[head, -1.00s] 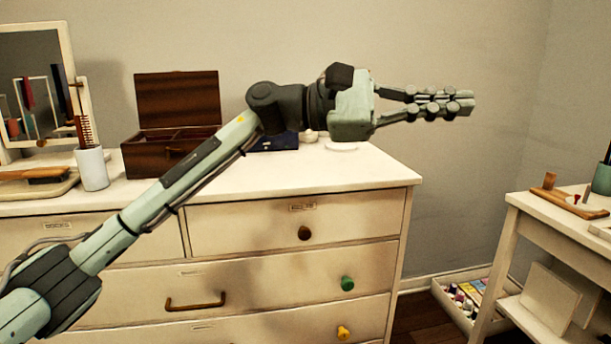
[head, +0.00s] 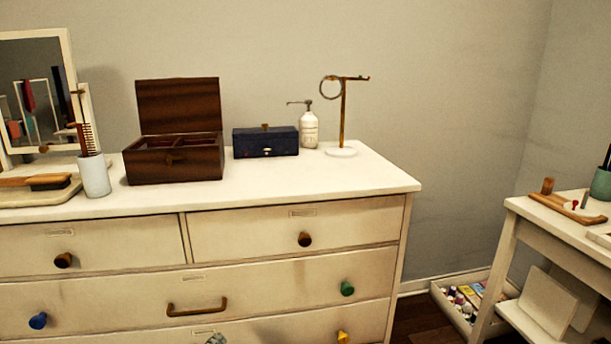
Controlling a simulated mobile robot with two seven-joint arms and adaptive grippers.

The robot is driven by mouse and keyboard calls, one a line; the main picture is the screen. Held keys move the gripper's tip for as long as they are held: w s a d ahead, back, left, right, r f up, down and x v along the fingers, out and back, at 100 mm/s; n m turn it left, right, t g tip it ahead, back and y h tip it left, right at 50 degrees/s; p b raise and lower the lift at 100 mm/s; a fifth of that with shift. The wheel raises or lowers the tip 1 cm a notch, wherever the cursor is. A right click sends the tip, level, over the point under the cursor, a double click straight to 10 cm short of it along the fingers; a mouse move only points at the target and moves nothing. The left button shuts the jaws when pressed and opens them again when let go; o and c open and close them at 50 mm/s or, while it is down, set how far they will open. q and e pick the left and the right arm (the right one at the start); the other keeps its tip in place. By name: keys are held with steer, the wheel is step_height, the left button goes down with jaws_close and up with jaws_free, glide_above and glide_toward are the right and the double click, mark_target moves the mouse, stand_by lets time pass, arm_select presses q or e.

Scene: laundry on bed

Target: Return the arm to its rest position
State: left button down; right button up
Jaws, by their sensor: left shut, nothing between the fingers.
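My left arm is almost wholly out of the head view. The gripper is shut and empty. The rest of the left arm is hidden below the frame. My right gripper is not in view.
On the dresser top stand an open wooden box (head: 175,160), a navy box (head: 265,142), a pump bottle (head: 309,130), a brass stand (head: 343,115) with a ring, and a white cup (head: 95,175). A side table (head: 520,212) stands at right. The dresser's front top is clear.

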arm_select(q)
steer(key=s+a+f+n+g, duration=0.2)
steer(key=s+f, duration=0.3)
steer(key=s, duration=0.4)
steer(key=s+a+f+n+g, duration=0.3)
steer(key=s+f, duration=0.3)
steer(key=s, duration=0.3)
steer(key=s+a+f+n+g+y, duration=0.1)
steer(key=s+a+f+n+g, duration=0.2)
steer(key=s, duration=0.6)
step_height(320, 180, down, 3)
steer(key=shift+s+a+r+g, duration=0.15)
steer(key=shift+s+r+g, duration=0.1)
steer(key=shift+g, duration=0.45)
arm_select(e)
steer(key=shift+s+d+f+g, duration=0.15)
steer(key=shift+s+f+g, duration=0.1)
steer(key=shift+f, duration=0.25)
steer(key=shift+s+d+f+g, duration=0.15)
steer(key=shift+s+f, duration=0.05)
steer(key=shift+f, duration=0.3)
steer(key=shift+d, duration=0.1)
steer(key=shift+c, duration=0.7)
